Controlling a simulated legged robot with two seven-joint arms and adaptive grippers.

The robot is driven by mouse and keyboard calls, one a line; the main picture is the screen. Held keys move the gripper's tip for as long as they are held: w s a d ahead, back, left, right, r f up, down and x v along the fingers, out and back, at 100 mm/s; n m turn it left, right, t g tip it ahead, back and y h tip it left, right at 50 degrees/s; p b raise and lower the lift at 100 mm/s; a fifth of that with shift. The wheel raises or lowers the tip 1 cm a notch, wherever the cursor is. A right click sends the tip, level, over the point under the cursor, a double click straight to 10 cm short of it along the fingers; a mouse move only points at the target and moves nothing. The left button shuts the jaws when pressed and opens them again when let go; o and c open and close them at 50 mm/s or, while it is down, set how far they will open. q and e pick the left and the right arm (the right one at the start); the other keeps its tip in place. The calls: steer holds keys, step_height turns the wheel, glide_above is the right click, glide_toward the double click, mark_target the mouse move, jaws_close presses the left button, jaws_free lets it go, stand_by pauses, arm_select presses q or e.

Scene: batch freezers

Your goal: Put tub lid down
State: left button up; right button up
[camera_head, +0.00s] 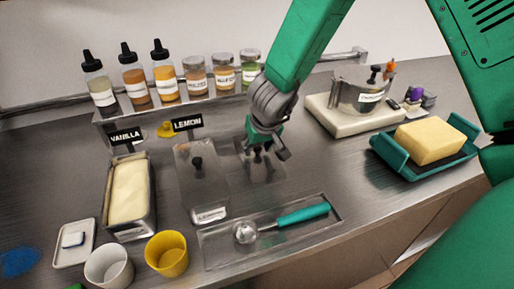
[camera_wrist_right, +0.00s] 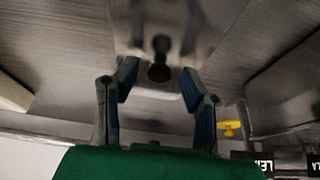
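A flat metal tub lid (camera_head: 273,172) lies on or just above the counter, right of the lemon tub; the exact gap is hidden. My right gripper (camera_head: 262,154) is directly over it, pointing down. In the right wrist view its two fingers (camera_wrist_right: 157,82) stand apart, with the lid's black knob (camera_wrist_right: 158,72) between them and no visible contact. The vanilla tub (camera_head: 129,236) is uncovered and filled with pale ice cream. The lemon tub (camera_head: 208,215) has a knobbed lid (camera_head: 187,178) on it. My left gripper is not in view.
A metal tray (camera_head: 220,257) with a teal-handled scoop (camera_head: 302,215) lies in front. White (camera_head: 108,267) and yellow (camera_head: 167,254) cups stand front left. A butter-like block (camera_head: 429,140) on a teal tray and a pot (camera_head: 358,97) on a board are right. Bottles and jars line the back shelf.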

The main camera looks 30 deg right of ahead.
steer(key=p+v, duration=0.5)
steer(key=v, duration=0.6)
steer(key=shift+s+a, duration=0.1)
